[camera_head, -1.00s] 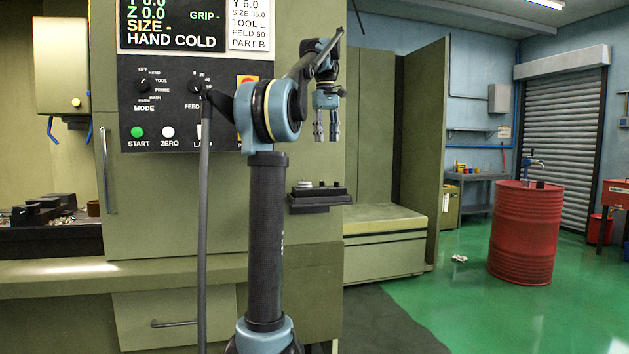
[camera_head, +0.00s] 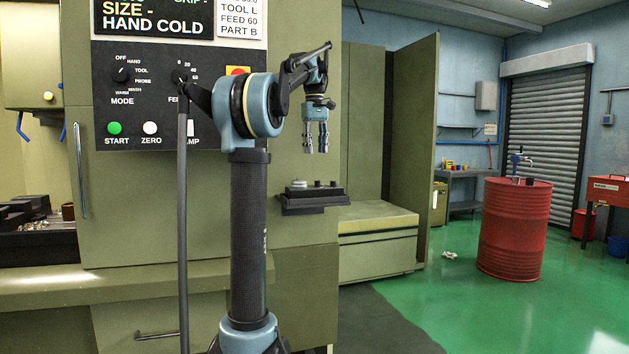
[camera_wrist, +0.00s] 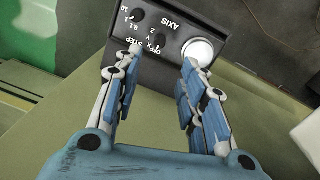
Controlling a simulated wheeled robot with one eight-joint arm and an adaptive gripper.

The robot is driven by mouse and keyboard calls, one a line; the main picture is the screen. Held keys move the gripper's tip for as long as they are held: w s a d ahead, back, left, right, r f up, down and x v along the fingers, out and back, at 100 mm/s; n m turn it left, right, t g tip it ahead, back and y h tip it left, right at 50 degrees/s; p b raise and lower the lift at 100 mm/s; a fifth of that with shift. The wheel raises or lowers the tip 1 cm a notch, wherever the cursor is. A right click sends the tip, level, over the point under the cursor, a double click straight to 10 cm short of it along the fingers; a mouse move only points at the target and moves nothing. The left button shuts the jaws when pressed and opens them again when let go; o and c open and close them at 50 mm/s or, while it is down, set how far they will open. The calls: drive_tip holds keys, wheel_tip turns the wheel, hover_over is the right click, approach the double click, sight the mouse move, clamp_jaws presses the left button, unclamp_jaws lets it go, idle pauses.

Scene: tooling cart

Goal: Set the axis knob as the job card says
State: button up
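A small dark control box (camera_wrist: 181,26) lettered AXIS shows at the top of the wrist view, its text turned over. The axis knob (camera_wrist: 160,41) is a small black knob beside the OFF, X, Y, Z marks; I cannot tell its setting. In the head view the box (camera_head: 313,203) sits on the machine's front. My gripper (camera_head: 316,152) points down above it, apart from it. In the wrist view my gripper (camera_wrist: 151,62) is open and empty, its fingers spread below the knob. The job card (camera_head: 243,18) shows TOOL L, FEED 60, PART B; its upper lines are cut off.
A second black knob (camera_wrist: 137,15) and a large round white dial (camera_wrist: 199,52) lie close to the axis knob. The machine panel (camera_head: 150,115) has START and ZERO buttons and mode and feed knobs. A red drum (camera_head: 513,235) stands right, on open green floor.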

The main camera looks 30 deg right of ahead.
sight(317, 183)
drive_tip(key=f, duration=1.1)
drive_tip(key=shift+d+f, duration=0.25)
drive_tip(key=shift+c, duration=0.4)
clamp_jaws()
